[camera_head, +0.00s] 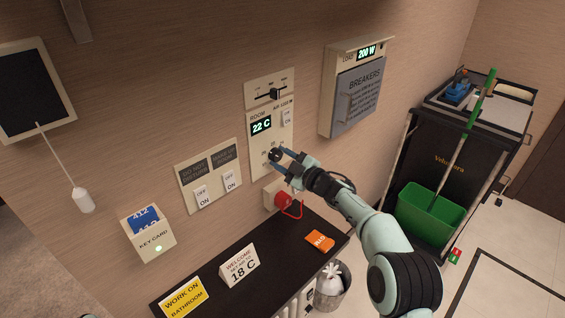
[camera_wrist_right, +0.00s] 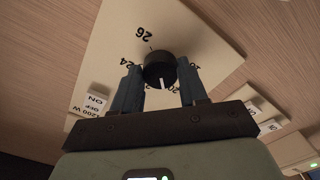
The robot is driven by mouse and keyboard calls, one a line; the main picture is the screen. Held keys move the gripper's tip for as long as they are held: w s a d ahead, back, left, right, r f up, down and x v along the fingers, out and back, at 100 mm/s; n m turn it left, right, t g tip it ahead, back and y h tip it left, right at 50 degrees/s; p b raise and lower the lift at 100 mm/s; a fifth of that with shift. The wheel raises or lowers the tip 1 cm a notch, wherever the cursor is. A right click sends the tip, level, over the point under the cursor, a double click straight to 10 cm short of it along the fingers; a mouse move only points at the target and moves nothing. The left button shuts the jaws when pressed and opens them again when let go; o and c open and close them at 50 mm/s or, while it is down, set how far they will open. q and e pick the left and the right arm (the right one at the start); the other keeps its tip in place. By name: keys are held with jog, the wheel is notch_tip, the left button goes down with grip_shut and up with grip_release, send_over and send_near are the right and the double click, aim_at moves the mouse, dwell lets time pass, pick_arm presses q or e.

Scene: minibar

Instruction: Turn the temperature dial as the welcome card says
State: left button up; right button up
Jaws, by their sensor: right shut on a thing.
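The black temperature dial (camera_head: 274,155) is on the cream room panel (camera_head: 257,155) on the wall; the panel display (camera_head: 261,125) reads 22 C. My right gripper (camera_head: 281,160) is shut on the dial. In the right wrist view the fingers (camera_wrist_right: 158,66) stand on either side of the dial (camera_wrist_right: 159,67). Its white mark points toward my palm, between the 24 and 20 labels; the number right at the mark is hidden. The welcome card (camera_head: 239,266) stands on the dark shelf and shows 18 C. My left gripper is not in view.
Switches (camera_head: 210,177) and a key-card holder (camera_head: 148,235) are to the left. The breaker box (camera_head: 357,92) is upper right. A cart (camera_head: 449,160) stands right.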

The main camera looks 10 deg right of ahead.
jog(key=n+b, duration=0.1)
jog(key=n, duration=0.2)
jog(key=shift+n, duration=0.4)
jog(key=n+b, duration=0.2)
jog(key=n, duration=0.2)
jog(key=shift+n, duration=0.3)
jog(key=n+b, duration=0.2)
jog(key=n, duration=0.2)
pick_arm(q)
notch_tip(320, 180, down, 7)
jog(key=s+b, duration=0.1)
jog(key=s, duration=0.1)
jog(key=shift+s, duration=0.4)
pick_arm(e)
jog(key=shift+n, duration=1.2)
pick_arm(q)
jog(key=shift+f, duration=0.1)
pick_arm(e)
jog(key=shift+r+n, duration=0.1)
jog(key=shift+n, duration=0.2)
jog(key=o, duration=1.1)
jog(key=shift+c, duration=0.2)
